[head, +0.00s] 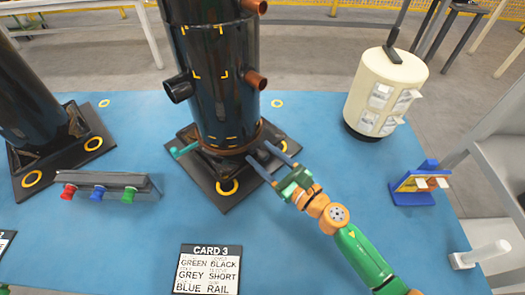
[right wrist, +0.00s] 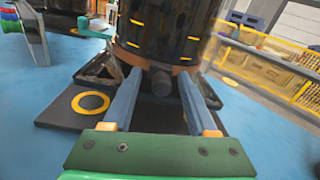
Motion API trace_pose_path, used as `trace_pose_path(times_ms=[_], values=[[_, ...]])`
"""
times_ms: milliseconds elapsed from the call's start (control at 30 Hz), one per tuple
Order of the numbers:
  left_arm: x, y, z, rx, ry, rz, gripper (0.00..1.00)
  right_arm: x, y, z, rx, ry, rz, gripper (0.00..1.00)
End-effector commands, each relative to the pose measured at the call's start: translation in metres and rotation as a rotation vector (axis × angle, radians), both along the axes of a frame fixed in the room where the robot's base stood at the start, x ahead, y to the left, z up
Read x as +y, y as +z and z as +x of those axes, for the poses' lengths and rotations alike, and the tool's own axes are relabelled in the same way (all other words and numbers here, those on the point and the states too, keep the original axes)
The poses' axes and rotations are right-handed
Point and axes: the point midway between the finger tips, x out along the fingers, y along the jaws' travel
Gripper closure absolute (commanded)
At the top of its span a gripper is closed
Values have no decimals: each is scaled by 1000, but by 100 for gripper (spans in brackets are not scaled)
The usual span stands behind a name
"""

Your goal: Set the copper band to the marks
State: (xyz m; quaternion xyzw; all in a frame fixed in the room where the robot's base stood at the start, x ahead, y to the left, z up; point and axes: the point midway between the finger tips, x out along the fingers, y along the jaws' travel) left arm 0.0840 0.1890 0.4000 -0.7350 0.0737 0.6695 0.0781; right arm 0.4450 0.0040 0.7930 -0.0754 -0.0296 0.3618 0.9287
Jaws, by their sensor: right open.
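The copper band (head: 236,150) circles the foot of the tall black cylinder (head: 222,100); its edge also shows in the right wrist view (right wrist: 186,69). Yellow marks (head: 210,74) sit on the cylinder mid-height, with more higher up and just above the band. My right gripper (head: 262,151) is open at the right front of the band. In the right wrist view its two blue fingers (right wrist: 160,82) stand either side of a dark round stub (right wrist: 160,82) below the band. Contact cannot be told. My left gripper is not in view.
A dark base plate (head: 232,196) carries the cylinder, with a teal handle (head: 184,150) at its left. A rack with coloured knobs (head: 110,190), a cream canister (head: 383,90), a blue-yellow block (head: 415,184) and Card 3 (head: 207,270) stand around. Copper and black stubs jut from the cylinder.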

Motion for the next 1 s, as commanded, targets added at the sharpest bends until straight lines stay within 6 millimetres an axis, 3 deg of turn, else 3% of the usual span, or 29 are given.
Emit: trace_pose_path(times_ms=[267,367,500,1000], values=[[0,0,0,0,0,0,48,4,0,5,1,-1,2,42],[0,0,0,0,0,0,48,4,0,4,1,-1,2,64],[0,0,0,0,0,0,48,4,0,4,2,-2,2,100],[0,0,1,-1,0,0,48,4,0,5,0,-4,3,100]])
